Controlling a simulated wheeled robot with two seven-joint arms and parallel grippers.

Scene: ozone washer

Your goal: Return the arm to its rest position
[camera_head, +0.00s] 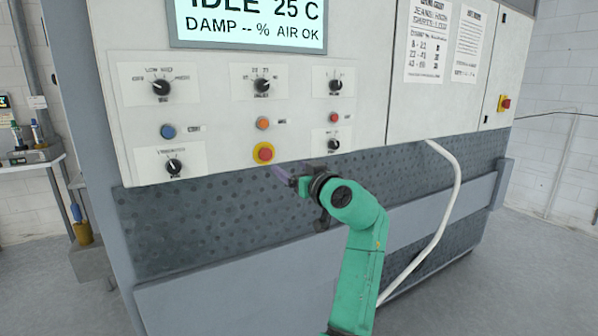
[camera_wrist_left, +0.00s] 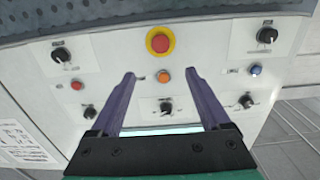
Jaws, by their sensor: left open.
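My left arm is green and reaches up from the bottom of the head view. Its gripper (camera_head: 279,176) has purple fingers and is just below and right of the red and yellow emergency button (camera_head: 264,153). In the left wrist view the two fingers (camera_wrist_left: 163,85) are spread apart with nothing between them. The panel shows upside down there, with an orange button (camera_wrist_left: 164,76) behind the gap and the emergency button (camera_wrist_left: 160,41) beyond the tips. I cannot tell whether a fingertip touches the panel. My right gripper is not in view.
The washer's control panel (camera_head: 215,138) carries several black knobs, a blue button (camera_head: 168,131) and a lit display (camera_head: 248,25). A white hose (camera_head: 452,190) curves down at the right. A side table (camera_head: 32,161) stands at the left. Open floor (camera_head: 540,260) lies at the right.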

